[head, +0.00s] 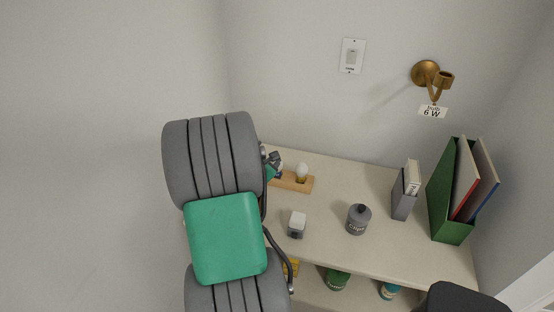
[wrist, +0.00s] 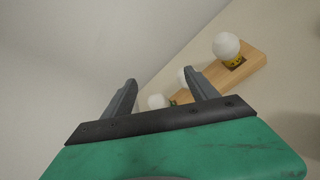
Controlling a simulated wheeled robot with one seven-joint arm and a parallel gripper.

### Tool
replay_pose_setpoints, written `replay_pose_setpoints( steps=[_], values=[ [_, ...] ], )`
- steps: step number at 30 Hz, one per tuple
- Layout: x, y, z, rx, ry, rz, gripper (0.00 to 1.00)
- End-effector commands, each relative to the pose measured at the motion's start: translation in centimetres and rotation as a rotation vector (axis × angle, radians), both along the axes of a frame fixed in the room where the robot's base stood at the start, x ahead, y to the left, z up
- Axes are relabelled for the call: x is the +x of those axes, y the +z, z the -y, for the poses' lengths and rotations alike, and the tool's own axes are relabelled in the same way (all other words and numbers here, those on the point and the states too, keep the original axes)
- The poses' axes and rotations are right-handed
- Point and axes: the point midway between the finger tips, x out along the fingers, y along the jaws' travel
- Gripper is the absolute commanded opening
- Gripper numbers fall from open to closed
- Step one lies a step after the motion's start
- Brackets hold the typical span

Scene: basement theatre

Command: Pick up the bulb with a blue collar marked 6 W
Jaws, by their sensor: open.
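A wooden holder (head: 293,186) with white bulbs stands at the back left of the shelf top; it also shows in the wrist view (wrist: 252,62). One bulb (wrist: 226,45) has a yellow collar with dark marks. A second bulb (wrist: 183,75) is mostly behind my right finger, its collar hidden. A third bulb (wrist: 157,101) shows low between my fingers, with a bit of green beside it. I cannot make out a blue collar or a 6 W mark on any bulb. My gripper (wrist: 160,77) is open and empty, above the holder's left end.
A brass wall lamp (head: 426,74) has a label (head: 432,112) reading Bulb 6 W. A grey Clips jar (head: 358,220), a small white-and-grey box (head: 297,224), a grey file (head: 403,198) and a green file (head: 442,200) stand on the shelf top (head: 340,185). The wall is close behind.

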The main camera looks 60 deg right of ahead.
Motion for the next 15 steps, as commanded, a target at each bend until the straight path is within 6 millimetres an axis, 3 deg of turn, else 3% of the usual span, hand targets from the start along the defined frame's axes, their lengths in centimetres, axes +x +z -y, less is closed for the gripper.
replay_pose_setpoints(
  steps=[2, 5, 12, 15],
  values=[
    [-1.4, 0.2, 1.3, -0.051, 0.007, -0.075, 0.68],
    [-1.9, -1.0, 1.7, -0.071, 0.015, -0.111, 0.68],
    [-1.7, -6.8, 1.6, -0.069, 0.017, -0.109, 0.68],
    [-1.6, -7.9, 2.2, -0.072, 0.015, -0.103, 0.68]
  ],
)
